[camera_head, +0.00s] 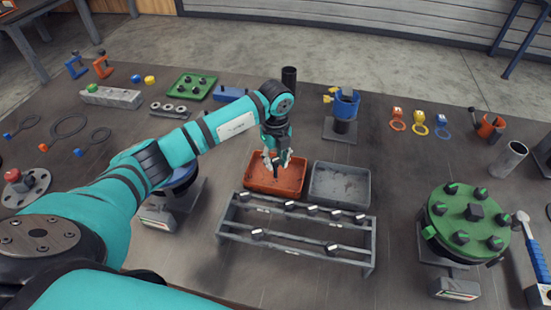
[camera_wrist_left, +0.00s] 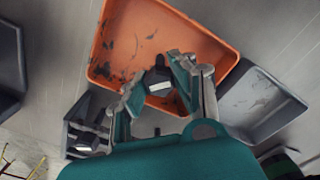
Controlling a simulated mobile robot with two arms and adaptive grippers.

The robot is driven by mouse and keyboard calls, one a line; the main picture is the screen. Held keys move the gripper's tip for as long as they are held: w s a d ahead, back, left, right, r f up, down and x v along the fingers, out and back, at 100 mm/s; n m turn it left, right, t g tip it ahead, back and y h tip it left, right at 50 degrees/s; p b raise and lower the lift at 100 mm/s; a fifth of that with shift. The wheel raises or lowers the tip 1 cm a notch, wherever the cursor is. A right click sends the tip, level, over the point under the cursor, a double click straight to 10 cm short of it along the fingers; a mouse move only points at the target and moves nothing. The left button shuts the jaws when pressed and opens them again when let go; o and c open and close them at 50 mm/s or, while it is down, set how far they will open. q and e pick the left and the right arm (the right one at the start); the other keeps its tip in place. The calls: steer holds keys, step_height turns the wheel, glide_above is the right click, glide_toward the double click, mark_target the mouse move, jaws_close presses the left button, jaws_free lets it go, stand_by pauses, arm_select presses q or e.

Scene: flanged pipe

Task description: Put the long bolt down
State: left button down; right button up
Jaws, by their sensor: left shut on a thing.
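My left gripper (camera_head: 276,160) is over the orange tray (camera_head: 258,180), pointing down. Its fingers are shut on a bolt (camera_wrist_left: 158,80). In the left wrist view, the bolt's dark head with a pale face shows between the fingertips (camera_wrist_left: 163,92), and the orange tray (camera_wrist_left: 135,45) lies behind it. The bolt's shank is mostly hidden, so I cannot tell its length or whether it touches the tray. The tray floor that shows has dark marks and no other bolt. My right gripper is not in view.
A grey tray (camera_head: 340,184) stands right of the orange one. A grey rack (camera_head: 300,254) with several bolts stands in front of both trays. A black cylinder (camera_head: 289,78) stands behind my arm. A green flange (camera_head: 465,222) with several bolts is at the right.

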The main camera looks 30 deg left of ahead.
arm_select(q)
steer(key=shift+f, duration=0.1)
steer(key=c, duration=1.1)
jaws_free()
steer(key=shift+o, duration=0.2)
steer(key=shift+r, duration=0.3)
steer(key=shift+w+r, duration=0.1)
steer(key=shift+r, duration=0.25)
step_height(320, 180, up, 11)
steer(key=b, duration=0.3)
